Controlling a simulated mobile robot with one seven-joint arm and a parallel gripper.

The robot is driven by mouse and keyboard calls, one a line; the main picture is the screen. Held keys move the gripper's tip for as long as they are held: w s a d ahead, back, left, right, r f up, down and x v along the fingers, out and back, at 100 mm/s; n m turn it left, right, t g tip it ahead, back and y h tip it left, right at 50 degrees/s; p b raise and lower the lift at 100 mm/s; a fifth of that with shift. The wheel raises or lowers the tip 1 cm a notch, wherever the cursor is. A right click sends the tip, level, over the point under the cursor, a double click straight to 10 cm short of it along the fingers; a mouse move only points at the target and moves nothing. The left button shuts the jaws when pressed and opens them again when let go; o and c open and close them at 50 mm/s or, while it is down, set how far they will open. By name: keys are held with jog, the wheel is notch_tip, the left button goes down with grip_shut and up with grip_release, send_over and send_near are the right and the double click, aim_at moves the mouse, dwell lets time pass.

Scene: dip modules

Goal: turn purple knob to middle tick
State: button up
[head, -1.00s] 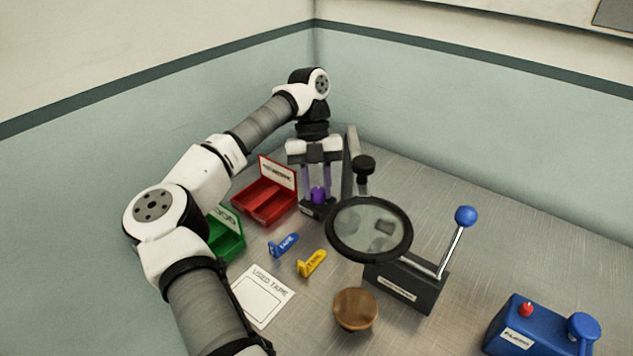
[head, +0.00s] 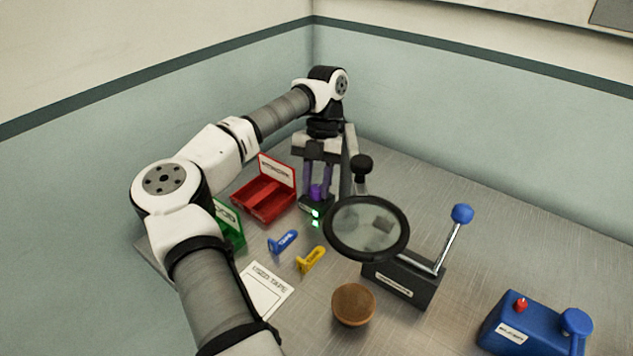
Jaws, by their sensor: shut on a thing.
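The purple knob (head: 316,191) sits on top of a small dark box (head: 317,206) near the back corner of the table. Green lights (head: 316,218) glow on the front of the box. My gripper (head: 317,189) points down from above, with its purple fingers on either side of the knob, shut on it. The tick marks and the knob's pointer are too small to make out.
A red open box (head: 264,200) stands left of the knob, with a green box (head: 229,232) in front of it. A magnifier (head: 366,228) stands to the right. A lever box (head: 403,278) is further right.

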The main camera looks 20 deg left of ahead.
jog(key=o, duration=1)
jog(key=shift+r, duration=0.1)
jog(key=p+v, duration=0.1)
jog(key=v, duration=1.2)
jog(key=shift+w+r+p, duration=0.15)
jog(key=shift+r+p, duration=0.2)
jog(key=shift+p, duration=0.05)
